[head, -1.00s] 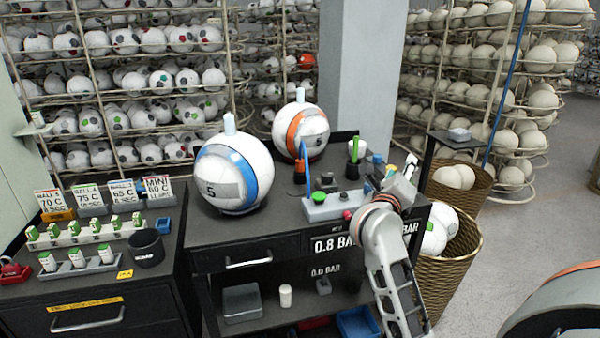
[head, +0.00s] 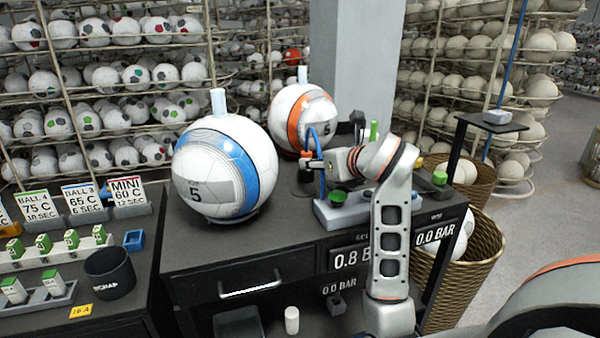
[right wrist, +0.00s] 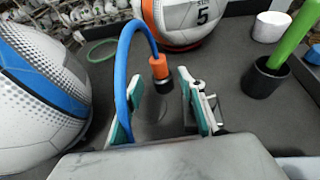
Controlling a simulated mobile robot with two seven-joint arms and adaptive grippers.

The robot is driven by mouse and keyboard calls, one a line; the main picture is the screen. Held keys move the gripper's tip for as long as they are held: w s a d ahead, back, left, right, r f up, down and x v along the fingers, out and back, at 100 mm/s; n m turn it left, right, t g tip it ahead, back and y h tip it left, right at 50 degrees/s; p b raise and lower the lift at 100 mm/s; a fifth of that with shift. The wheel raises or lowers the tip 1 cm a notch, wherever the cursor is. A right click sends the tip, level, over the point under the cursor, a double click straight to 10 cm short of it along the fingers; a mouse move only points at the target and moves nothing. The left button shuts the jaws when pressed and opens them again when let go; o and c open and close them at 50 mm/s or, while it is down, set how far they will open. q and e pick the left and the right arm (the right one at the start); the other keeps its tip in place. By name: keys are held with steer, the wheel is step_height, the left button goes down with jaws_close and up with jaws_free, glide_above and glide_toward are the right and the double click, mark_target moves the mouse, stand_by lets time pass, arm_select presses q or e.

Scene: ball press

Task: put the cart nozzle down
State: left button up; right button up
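The cart nozzle (right wrist: 159,70) is orange with a black lower end, on a blue hose (right wrist: 125,75). In the right wrist view it stands upright just beyond the gap between my right gripper's fingers, over a grey round piece. My right gripper (right wrist: 156,100) has its teal-lined fingers spread, with no visible contact on the nozzle. In the head view the nozzle (head: 306,156) shows as a small orange piece left of my right gripper (head: 320,166), above the cart's dark top (head: 290,215). My left gripper is not in view.
A blue-banded ball (head: 222,165) sits left of the nozzle, and an orange-banded ball (head: 300,112) stands behind it. A grey block with buttons (head: 338,212) lies in front. A black cup (right wrist: 266,78) holding a green stick is to the right.

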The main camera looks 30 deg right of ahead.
steer(key=shift+w+f, duration=0.2)
steer(key=shift+w, duration=0.4)
steer(key=x, duration=0.6)
steer(key=shift+f, duration=0.1)
jaws_close()
